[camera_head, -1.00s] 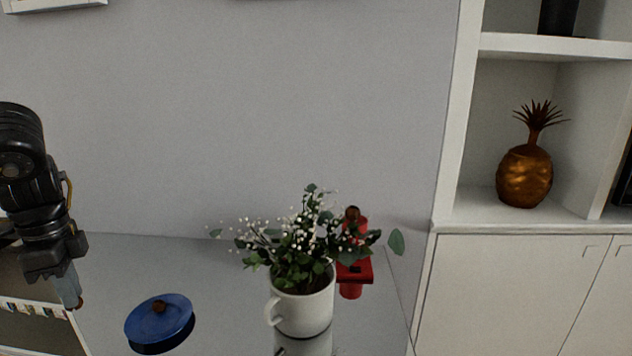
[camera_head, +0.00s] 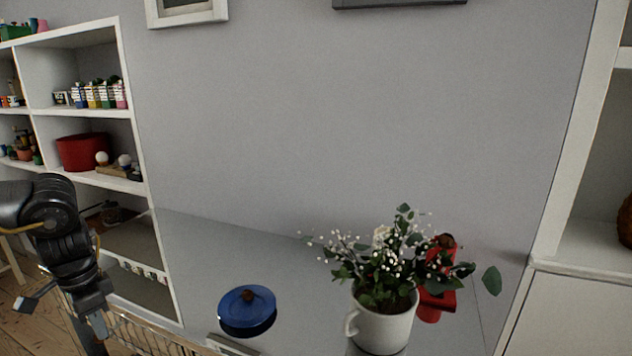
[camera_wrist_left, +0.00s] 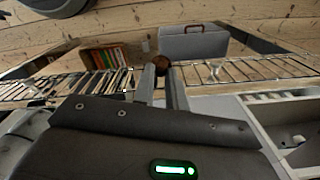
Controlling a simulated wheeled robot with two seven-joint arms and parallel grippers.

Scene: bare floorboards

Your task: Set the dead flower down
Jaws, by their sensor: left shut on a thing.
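My left gripper (camera_head: 98,325) hangs at the lower left of the head view, above the wire rack. In the left wrist view its two fingers (camera_wrist_left: 163,85) are shut on a small dark brown thing (camera_wrist_left: 162,64), which I take for the dead flower; its shape is mostly hidden. A white mug (camera_head: 383,330) holding a green and white bouquet (camera_head: 385,265) stands on the grey tabletop (camera_head: 300,300), to the right of the gripper and apart from it. My right gripper is not in view.
A blue lidded pot (camera_head: 247,308) sits between the gripper and the mug. A red object (camera_head: 438,290) stands behind the mug. A wire rack (camera_head: 150,335) runs along the lower left, also in the left wrist view (camera_wrist_left: 225,75). White shelves (camera_head: 135,150) stand at the left.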

